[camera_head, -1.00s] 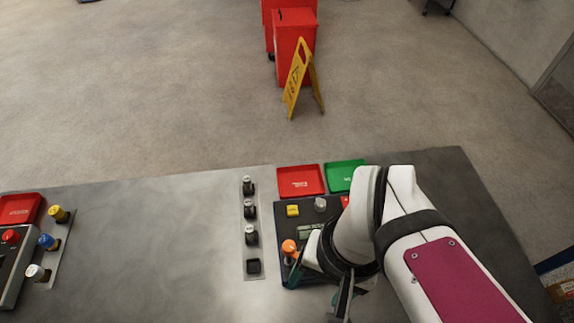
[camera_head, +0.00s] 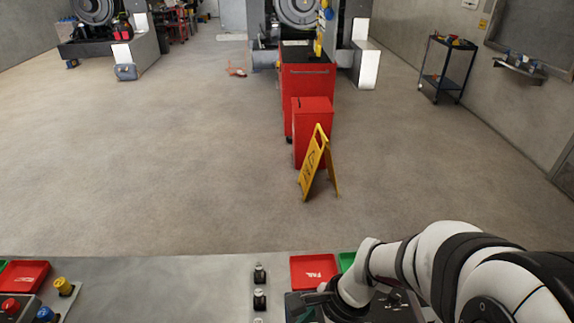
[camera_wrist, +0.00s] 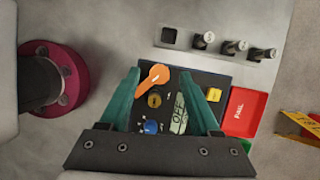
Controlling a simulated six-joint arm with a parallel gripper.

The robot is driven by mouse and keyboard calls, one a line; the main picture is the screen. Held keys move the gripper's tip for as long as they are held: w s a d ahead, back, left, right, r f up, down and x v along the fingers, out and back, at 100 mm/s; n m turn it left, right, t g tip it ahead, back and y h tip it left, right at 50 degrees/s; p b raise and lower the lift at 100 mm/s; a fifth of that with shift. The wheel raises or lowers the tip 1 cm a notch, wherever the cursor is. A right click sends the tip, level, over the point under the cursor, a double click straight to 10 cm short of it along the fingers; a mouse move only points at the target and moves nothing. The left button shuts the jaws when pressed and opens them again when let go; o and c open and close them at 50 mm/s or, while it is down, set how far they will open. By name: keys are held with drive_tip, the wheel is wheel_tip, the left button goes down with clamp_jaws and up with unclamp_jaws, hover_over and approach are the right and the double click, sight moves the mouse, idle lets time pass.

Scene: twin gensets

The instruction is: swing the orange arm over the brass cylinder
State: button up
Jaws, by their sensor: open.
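The orange arm (camera_wrist: 155,77) lies across the edge of a dark panel (camera_wrist: 205,82) in the wrist view, slanting from lower left to a wide rounded end at upper right. The brass cylinder (camera_wrist: 154,100) is a round brass face just below it in the picture, uncovered by the orange arm. My gripper (camera_wrist: 162,74) is open, its two teal fingers on either side of the orange arm in the picture. I cannot tell whether either finger touches it. In the head view my gripper (camera_head: 308,308) is at the bottom edge, and my arm hides most of the panel.
The panel also bears a blue knob (camera_wrist: 150,127), a display reading OFF (camera_wrist: 180,118) and a yellow part (camera_wrist: 221,95). A yellow floor sign (camera_head: 317,163) stands beyond the bench.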

drive_tip(key=shift+a+f, duration=0.2)
drive_tip(key=shift+f, duration=0.3)
clamp_jaws()
drive_tip(key=shift+n, duration=0.3)
drive_tip(key=n, duration=0.1)
drive_tip(key=n+g, duration=0.1)
drive_tip(key=n, duration=0.1)
drive_tip(key=shift+w+n+g+h, duration=0.1)
drive_tip(key=shift+n+g+h, duration=0.2)
drive_tip(key=shift+a+n+g+h, duration=0.1)
drive_tip(key=shift+n+g+h, duration=0.35)
drive_tip(key=shift+n, duration=1.35)
drive_tip(key=shift+g, duration=0.25)
